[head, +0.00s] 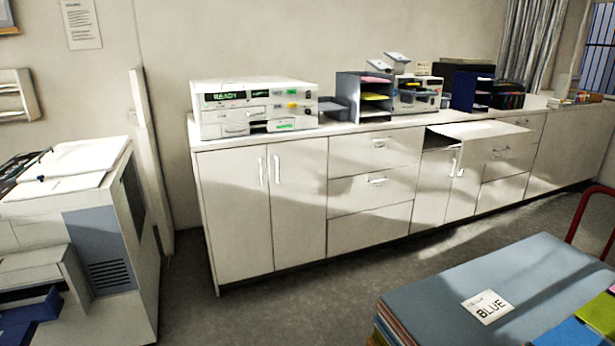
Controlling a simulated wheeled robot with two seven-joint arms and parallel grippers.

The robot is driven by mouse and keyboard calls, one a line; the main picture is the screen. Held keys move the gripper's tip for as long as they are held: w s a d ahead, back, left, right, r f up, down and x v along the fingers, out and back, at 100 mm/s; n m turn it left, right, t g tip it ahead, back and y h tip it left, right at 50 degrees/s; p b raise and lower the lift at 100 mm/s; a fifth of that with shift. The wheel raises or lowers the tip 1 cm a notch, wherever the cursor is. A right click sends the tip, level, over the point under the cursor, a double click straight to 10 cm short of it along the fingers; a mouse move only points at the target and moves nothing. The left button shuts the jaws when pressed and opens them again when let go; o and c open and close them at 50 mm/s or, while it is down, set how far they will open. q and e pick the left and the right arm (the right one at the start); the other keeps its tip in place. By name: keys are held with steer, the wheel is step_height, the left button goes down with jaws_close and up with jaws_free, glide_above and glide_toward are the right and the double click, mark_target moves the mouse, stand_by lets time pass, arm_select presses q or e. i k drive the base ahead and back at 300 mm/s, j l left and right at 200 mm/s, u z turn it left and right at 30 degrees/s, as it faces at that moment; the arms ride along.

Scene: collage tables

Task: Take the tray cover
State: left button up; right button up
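Nothing in the head view can be named as the tray cover for certain. A flat white panel (482,130) lies on the counter and sticks out past its front edge, above the cabinet doors. Another pale flat piece (78,157) lies on top of the large white machine (122,225) at the left. A dark grey tray (334,108) sits on the counter beside the white device with a READY display (252,108). Neither of my grippers is in view.
A long white cabinet (262,215) runs along the wall. Desk organisers (364,97) stand on its counter.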

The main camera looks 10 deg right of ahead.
mark_target(420, 91)
steer(key=i+j+u, duration=0.1)
steer(key=i+j, duration=0.15)
steer(key=i, duration=0.85)
steer(key=i+j+u, duration=0.15)
steer(key=i, duration=0.95)
steer(key=i+l+z, duration=0.3)
steer(key=z, duration=0.15)
steer(key=i+l+z, duration=0.1)
steer(key=i+z, duration=0.8)
steer(key=i+j+z, duration=0.15)
steer(key=i+z, duration=0.3)
steer(key=i+j+z, duration=0.2)
steer(key=z, duration=0.2)
steer(key=i+l+z, duration=0.15)
steer(key=i+z, duration=0.15)
steer(key=i, duration=0.8)
steer(key=i+j+z, duration=0.1)
steer(key=i+z, duration=0.2)
steer(key=i, duration=0.75)
steer(key=i+l+u, duration=0.15)
steer(key=i+u, duration=0.35)
steer(key=i+l+u, duration=0.95)
steer(key=i+l, duration=0.05)
steer(key=i, duration=0.05)
